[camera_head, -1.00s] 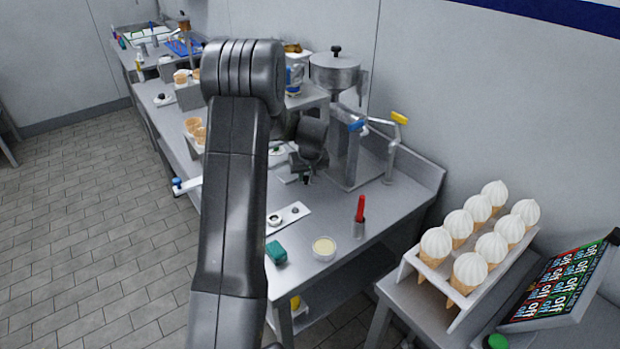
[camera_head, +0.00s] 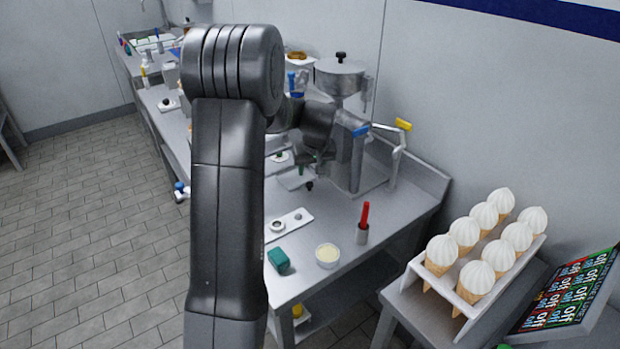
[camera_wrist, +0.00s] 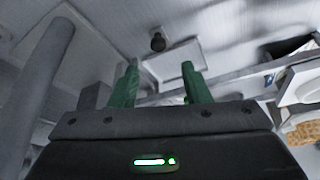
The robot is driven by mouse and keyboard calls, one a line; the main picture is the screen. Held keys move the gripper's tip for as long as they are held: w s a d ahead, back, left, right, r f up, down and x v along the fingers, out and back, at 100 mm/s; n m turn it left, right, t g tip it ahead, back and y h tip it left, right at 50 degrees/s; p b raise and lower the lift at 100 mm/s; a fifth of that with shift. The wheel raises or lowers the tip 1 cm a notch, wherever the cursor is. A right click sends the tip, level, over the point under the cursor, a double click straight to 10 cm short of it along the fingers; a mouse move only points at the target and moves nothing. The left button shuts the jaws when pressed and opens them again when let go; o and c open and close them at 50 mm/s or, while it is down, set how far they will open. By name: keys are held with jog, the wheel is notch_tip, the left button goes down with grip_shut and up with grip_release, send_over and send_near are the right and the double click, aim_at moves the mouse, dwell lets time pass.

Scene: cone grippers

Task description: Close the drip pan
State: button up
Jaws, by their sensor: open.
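The drip pan (camera_head: 291,180) appears to be the flat grey tray with a small dark knob (camera_head: 309,185), low at the front of the machine on the steel table. In the wrist view the dark knob (camera_wrist: 158,42) shows beyond and between my fingertips, on a pale flat surface. My gripper (camera_wrist: 160,70) has two green fingers, spread apart with nothing between them. In the head view my wrist hangs just above the pan and partly hides it. The fingers look apart from the knob. I cannot tell how far the pan sticks out.
The machine with a round hopper (camera_head: 339,75) stands behind my wrist; its blue and yellow handles are close on the right. A white strip (camera_head: 288,222), green block (camera_head: 278,260), cream-filled bowl (camera_head: 327,255) and red-handled tool (camera_head: 364,222) lie in front. A cone rack (camera_head: 460,292) is at right.

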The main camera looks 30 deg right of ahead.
aim_at(310, 184)
jog(key=v, duration=0.6)
jog(key=shift+r+b, duration=0.3)
jog(key=p+x, duration=0.2)
jog(key=x, duration=1.1)
jog(key=shift+f, duration=0.35)
jog(key=shift+s+d+f, duration=0.1)
jog(key=shift+s, duration=0.95)
